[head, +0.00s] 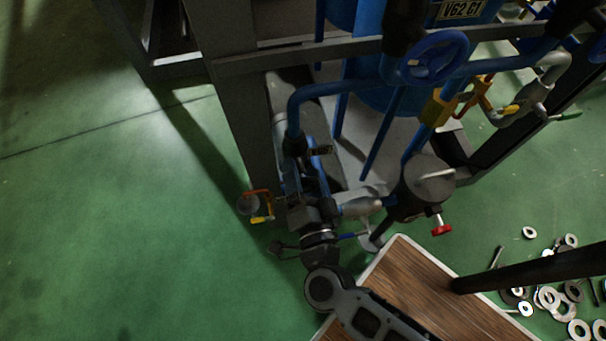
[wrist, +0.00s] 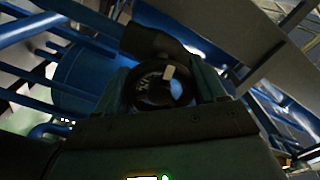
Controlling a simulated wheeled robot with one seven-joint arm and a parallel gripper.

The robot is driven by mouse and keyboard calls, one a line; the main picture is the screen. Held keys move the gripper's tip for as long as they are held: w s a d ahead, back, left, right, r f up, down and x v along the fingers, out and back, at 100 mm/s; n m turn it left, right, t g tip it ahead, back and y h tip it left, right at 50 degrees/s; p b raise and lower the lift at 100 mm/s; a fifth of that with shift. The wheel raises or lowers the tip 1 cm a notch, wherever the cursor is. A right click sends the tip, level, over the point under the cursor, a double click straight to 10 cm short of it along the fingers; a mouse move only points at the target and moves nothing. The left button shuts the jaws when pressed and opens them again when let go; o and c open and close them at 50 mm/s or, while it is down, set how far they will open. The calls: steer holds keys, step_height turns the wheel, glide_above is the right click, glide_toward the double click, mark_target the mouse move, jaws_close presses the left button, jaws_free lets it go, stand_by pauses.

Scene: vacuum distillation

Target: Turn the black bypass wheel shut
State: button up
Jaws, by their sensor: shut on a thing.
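My gripper (head: 316,212) reaches in from the bottom of the head view to the low pipework by the frame's foot. In the wrist view my gripper (wrist: 166,88) has a finger on each side of a dark round part, which I take to be the black bypass wheel (wrist: 150,94). The fingers are shut on it. A pale mark and small light lettering show on its face. In the head view the wheel cannot be told apart from the dark gripper and fittings around it.
A blue handwheel (head: 433,57) sits above. A valve with a red handle (head: 441,229) is to the right, and a yellow-handled valve (head: 262,219) is just left of my gripper. A wooden board (head: 405,285) and scattered washers (head: 548,297) lie at lower right. The green floor at left is clear.

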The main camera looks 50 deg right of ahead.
steer(key=m+b, duration=0.1)
steer(key=m, duration=0.1)
steer(key=m+b, duration=0.1)
steer(key=m, duration=0.2)
steer(key=shift+f+m, duration=0.2)
steer(key=shift+m, duration=0.1)
steer(key=m+b, duration=0.2)
steer(key=m, duration=0.2)
steer(key=shift+f+m, duration=0.1)
steer(key=shift+m, duration=0.2)
steer(key=m+b, duration=0.3)
steer(key=m, duration=0.2)
steer(key=shift+f, duration=0.1)
steer(key=m+b, duration=0.3)
steer(key=m, duration=0.2)
steer(key=o, duration=1)
steer(key=shift+a, duration=0.1)
